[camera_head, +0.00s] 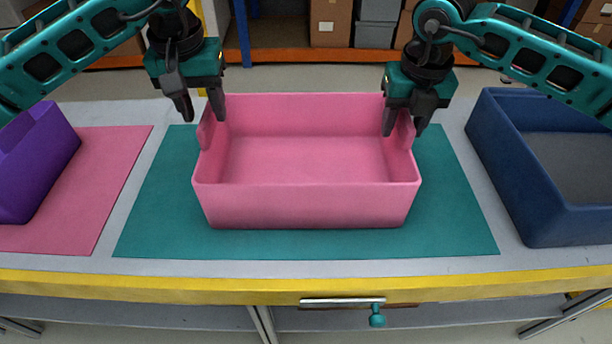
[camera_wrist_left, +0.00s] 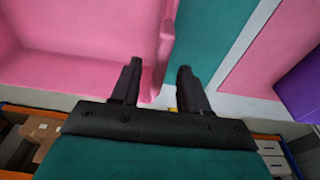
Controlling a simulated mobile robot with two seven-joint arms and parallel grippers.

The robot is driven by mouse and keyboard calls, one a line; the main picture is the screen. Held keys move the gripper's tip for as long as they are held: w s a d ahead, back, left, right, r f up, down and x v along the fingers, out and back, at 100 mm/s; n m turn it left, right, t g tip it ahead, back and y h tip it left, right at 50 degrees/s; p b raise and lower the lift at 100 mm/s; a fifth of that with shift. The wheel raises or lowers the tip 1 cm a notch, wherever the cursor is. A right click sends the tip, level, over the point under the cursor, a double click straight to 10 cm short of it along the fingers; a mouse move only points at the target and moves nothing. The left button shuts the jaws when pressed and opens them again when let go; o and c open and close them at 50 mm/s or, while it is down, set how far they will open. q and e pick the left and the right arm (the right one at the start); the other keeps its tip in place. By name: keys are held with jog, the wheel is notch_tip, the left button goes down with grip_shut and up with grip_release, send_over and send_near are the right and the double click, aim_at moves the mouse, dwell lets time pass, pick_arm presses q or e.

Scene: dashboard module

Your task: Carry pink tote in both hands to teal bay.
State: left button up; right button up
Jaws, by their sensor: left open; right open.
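The pink tote (camera_head: 305,206) stands upright and empty on the teal bay (camera_head: 455,220), a teal mat in the middle of the table. It also fills the upper left of the left wrist view (camera_wrist_left: 75,40). My left gripper (camera_head: 203,116) is open at the tote's left wall, near its far end. In the left wrist view its two fingers (camera_wrist_left: 158,92) are apart, one by the tote's wall and one over the mat side. My right gripper (camera_head: 404,128) is open at the tote's right wall, with its fingers on either side of that wall's raised part.
A purple bin (camera_head: 40,160) stands on a pink mat (camera_head: 95,190) at the left. A dark blue bin (camera_head: 530,190) stands at the right. The table has a yellow front edge (camera_head: 200,288). Shelves with boxes (camera_head: 330,22) stand behind.

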pick_arm(q)
jog(key=r, duration=0.4)
jog(key=s+r, duration=0.1)
jog(key=r, duration=0.2)
jog(key=shift+r, duration=0.1)
jog(key=shift+s+r, duration=0.1)
jog(key=shift+r, duration=0.1)
pick_arm(e)
jog(key=shift+r, duration=0.15)
notch_tip(320, 180, up, 12)
jog(key=s, duration=0.1)
jog(key=shift+s, duration=0.4)
jog(key=shift+f, duration=0.2)
